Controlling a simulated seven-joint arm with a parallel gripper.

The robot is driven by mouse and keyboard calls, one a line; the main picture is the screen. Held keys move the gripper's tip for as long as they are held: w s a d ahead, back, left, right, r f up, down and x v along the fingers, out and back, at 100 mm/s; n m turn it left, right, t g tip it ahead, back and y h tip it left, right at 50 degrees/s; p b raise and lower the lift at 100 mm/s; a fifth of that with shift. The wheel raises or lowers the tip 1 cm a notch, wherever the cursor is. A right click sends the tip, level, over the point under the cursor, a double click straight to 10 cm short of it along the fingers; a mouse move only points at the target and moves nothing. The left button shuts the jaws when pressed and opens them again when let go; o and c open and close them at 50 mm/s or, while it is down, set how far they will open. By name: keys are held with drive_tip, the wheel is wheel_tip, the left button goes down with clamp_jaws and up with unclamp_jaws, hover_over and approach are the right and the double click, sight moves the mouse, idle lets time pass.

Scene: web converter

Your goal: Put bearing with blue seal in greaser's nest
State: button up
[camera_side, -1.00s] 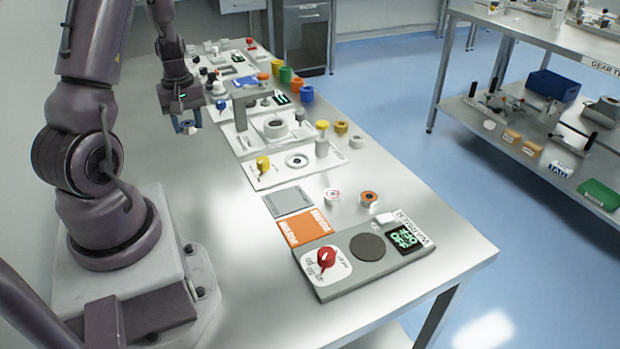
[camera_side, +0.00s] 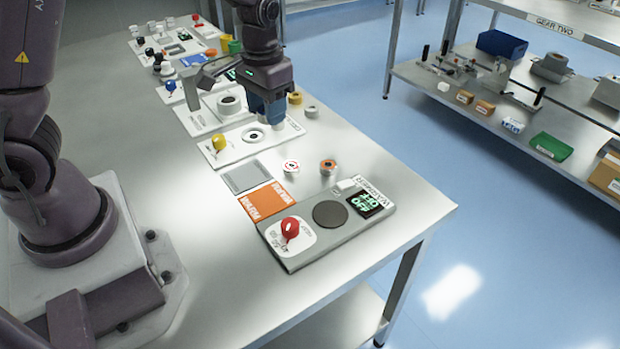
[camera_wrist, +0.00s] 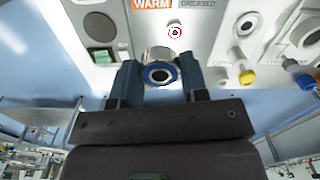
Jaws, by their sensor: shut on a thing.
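My gripper (camera_wrist: 160,80) is shut on the bearing with blue seal (camera_wrist: 172,73), a ring with a dark bore between the two fingers. In the side view my gripper (camera_side: 270,118) is over the table beside the white panel with the yellow knob (camera_side: 218,142). It hides part of that panel, and the bearing is hard to make out there. The panel has a round ring-shaped nest (camera_side: 253,135), empty in the wrist view (camera_wrist: 246,25). Its label is not readable, so I cannot confirm it is the greaser. The bearing is apart from this nest.
A red-marked bearing (camera_side: 291,167) and an orange one (camera_side: 327,166) stand near the grey pad (camera_side: 245,176) and orange pad (camera_side: 264,202). The warmer (camera_side: 300,250) is at the front. The blue-knob station (camera_side: 171,86) is farther back. Yellow (camera_side: 295,98) and pale rings (camera_side: 311,111) are at right.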

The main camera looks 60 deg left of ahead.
drive_tip(key=d+m, duration=0.2)
drive_tip(key=d, duration=0.4)
drive_tip(key=s+a+f+n, duration=0.1)
drive_tip(key=s+a, duration=0.3)
drive_tip(key=a, duration=0.5)
drive_tip(key=s+a+f+n, duration=0.1)
drive_tip(key=s+a+f, duration=0.15)
drive_tip(key=a, duration=0.65)
drive_tip(key=w+a+f, duration=0.2)
drive_tip(key=w+f, duration=0.1)
drive_tip(key=w+a+f+m, duration=0.1)
drive_tip(key=w+a+f, duration=0.1)
drive_tip(key=w+f, duration=0.1)
drive_tip(key=w+a+f+m, duration=0.1)
drive_tip(key=w+a+f, duration=0.1)
drive_tip(key=w, duration=0.3)
drive_tip(key=shift+a+f, duration=0.4)
drive_tip(key=shift+a, duration=0.1)
drive_tip(key=shift+w+a+f, duration=0.1)
drive_tip(key=shift+f, duration=0.1)
drive_tip(key=shift+w+a+f, duration=0.1)
drive_tip(key=shift+w+f, duration=0.1)
drive_tip(key=shift+f, duration=1.55)
